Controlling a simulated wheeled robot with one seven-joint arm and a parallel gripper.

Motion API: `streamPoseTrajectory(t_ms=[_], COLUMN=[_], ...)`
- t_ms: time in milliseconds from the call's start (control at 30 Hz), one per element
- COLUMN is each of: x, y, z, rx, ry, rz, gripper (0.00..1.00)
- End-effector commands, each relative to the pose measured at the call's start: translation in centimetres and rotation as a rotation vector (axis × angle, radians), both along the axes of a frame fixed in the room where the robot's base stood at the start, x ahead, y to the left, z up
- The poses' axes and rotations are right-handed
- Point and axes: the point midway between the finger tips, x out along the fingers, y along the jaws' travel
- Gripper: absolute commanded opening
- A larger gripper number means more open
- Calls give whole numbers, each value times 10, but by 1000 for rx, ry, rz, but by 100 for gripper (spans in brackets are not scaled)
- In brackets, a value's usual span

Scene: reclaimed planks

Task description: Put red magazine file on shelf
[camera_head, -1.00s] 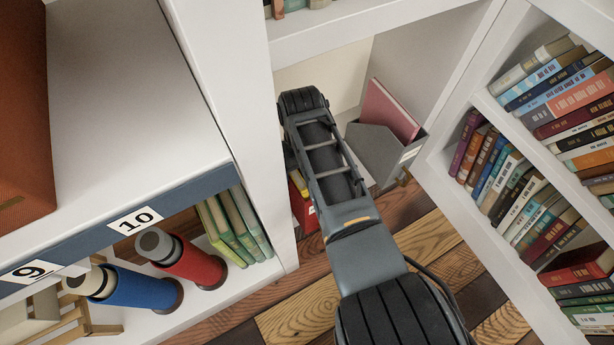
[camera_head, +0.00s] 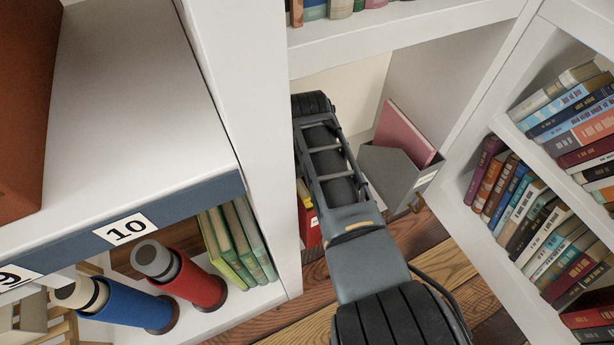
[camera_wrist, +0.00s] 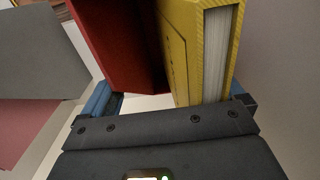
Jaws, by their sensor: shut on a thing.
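The red magazine file (camera_wrist: 115,45), with a yellow book (camera_wrist: 195,50) in it, is between the blue fingers of my gripper (camera_wrist: 172,102) in the wrist view. My gripper is shut on the file. In the head view only a strip of the red file (camera_head: 309,226) shows left of my arm, low in the white bay of the shelf (camera_head: 400,42). My arm hides the rest of it and the gripper. I cannot tell whether the file's base touches a board.
A grey magazine file (camera_head: 392,172) with a pink folder (camera_head: 405,137) stands just right of my arm; the grey file also shows in the wrist view (camera_wrist: 40,50). A white upright (camera_head: 250,130) is close on the left. Shelves of books (camera_head: 535,210) stand at right.

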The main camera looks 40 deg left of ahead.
Motion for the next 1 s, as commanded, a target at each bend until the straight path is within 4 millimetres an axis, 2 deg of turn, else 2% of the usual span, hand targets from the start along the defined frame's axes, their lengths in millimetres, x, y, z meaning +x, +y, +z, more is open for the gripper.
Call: streamPoseTrajectory(t_ms=[833,867,900,1000], x=[0,0,0,0], y=[0,0,0,0], z=[-6,-7,-7,-7], rx=[1,1,1,1], ry=[-2,-2,-1,-1], rz=[0,0,0,0], gripper=[28,96,100,100])
